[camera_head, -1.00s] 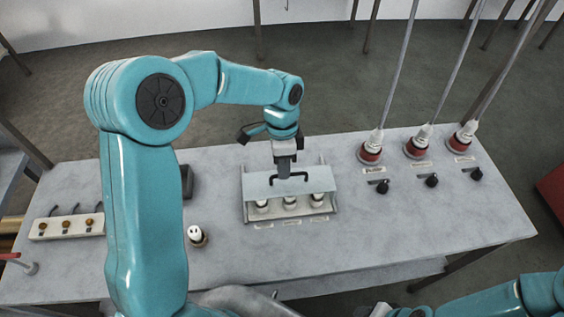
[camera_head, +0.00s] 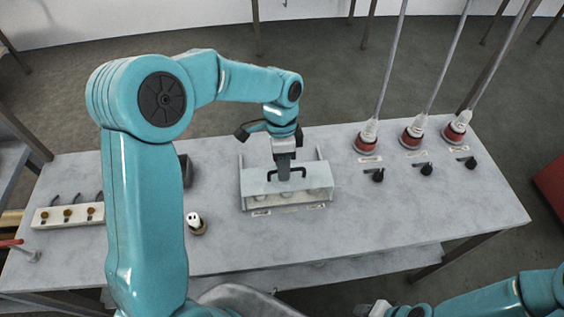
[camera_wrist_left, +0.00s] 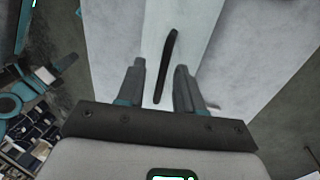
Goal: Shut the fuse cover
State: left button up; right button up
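The fuse cover (camera_head: 258,187) is a pale, see-through panel with a black handle (camera_head: 286,172) on the fuse box, near the middle of the table. It hangs over the white fuses, which show faintly through its lower part. I cannot tell whether it is fully seated. My left gripper (camera_head: 283,176) points down at the handle. In the left wrist view, its two fingers (camera_wrist_left: 160,70) are apart, with the black handle (camera_wrist_left: 167,62) between them; no clear contact shows. My right arm enters at the bottom right; its gripper (camera_head: 378,309) is cut off by the frame edge.
Three red-and-white plugs (camera_head: 411,135) with cables and black knobs (camera_head: 427,169) stand at the right. A loose fuse (camera_head: 195,222) stands left of the box. A white strip with hooks (camera_head: 68,215) lies at the far left. The front right tabletop (camera_head: 400,220) is clear.

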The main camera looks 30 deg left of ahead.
pick_arm(q)
jog(key=shift+a, duration=0.1)
jog(key=shift+a+r, duration=0.1)
jog(key=shift+r, duration=0.2)
jog(key=v, duration=1.5)
jog(key=shift+r, duration=0.4)
jog(key=shift+s, duration=0.1)
